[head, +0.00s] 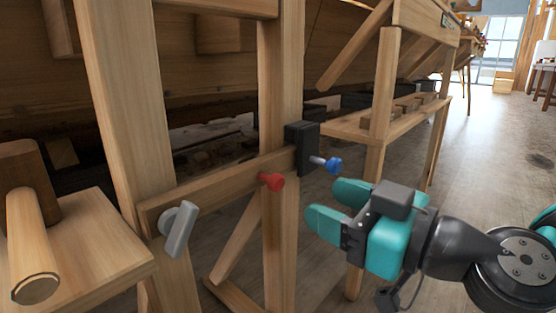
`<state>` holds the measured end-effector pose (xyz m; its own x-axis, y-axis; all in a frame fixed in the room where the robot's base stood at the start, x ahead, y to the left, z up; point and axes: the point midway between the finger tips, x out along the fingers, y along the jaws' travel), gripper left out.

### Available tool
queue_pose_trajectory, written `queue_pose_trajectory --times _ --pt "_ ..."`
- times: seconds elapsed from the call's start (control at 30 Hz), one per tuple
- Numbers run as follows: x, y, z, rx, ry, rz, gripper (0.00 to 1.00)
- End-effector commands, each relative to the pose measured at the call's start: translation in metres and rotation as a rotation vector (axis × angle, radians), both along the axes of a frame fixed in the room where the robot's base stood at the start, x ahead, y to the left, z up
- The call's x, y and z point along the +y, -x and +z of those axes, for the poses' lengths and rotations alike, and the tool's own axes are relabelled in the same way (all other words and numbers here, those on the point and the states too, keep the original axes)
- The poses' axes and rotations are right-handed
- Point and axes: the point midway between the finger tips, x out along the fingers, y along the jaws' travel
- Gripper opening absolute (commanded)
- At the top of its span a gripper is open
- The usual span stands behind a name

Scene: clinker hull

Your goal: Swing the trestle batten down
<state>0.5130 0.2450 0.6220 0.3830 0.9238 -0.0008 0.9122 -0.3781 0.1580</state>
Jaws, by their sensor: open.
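The wooden trestle batten (222,187) lies across two upright trestle legs, sloping gently up to the right. A grey lever or handle (179,230) sits at its left end. The batten's right end meets a black block (302,147) on the right leg, and a blue knob on a metal pin (327,164) sticks out of that block. My gripper (325,202) is open and empty, its teal fingers pointing left, just below and right of the blue knob in the picture. No contact is visible.
A wooden bench (85,248) with a round wooden mallet-like piece (32,245) stands at the lower left. Another trestle with a shelf of wooden blocks (400,112) stands behind my gripper. The hull planking fills the back. Open floor (500,135) lies to the right.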

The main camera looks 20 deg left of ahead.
Motion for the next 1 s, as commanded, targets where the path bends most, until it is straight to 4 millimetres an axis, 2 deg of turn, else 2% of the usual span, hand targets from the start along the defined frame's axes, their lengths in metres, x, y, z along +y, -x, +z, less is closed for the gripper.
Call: queue_pose_trajectory --times 0.03,0.2,0.4,0.6,0.87,1.0 --pt "0.013 -0.002 0.002 -0.003 -0.001 0.007 0.55" --pt "0.047 -0.017 0.001 -0.002 0.0 0.005 0.55" --pt "0.077 -0.03 -0.001 -0.001 -0.001 0.004 0.55" --pt "0.088 -0.036 -0.001 -0.001 -0.002 0.001 0.55" --pt "0.089 -0.036 -0.001 0.001 -0.001 0.0 0.55" --pt "0.089 -0.036 -0.001 0.001 -0.001 0.0 0.25"
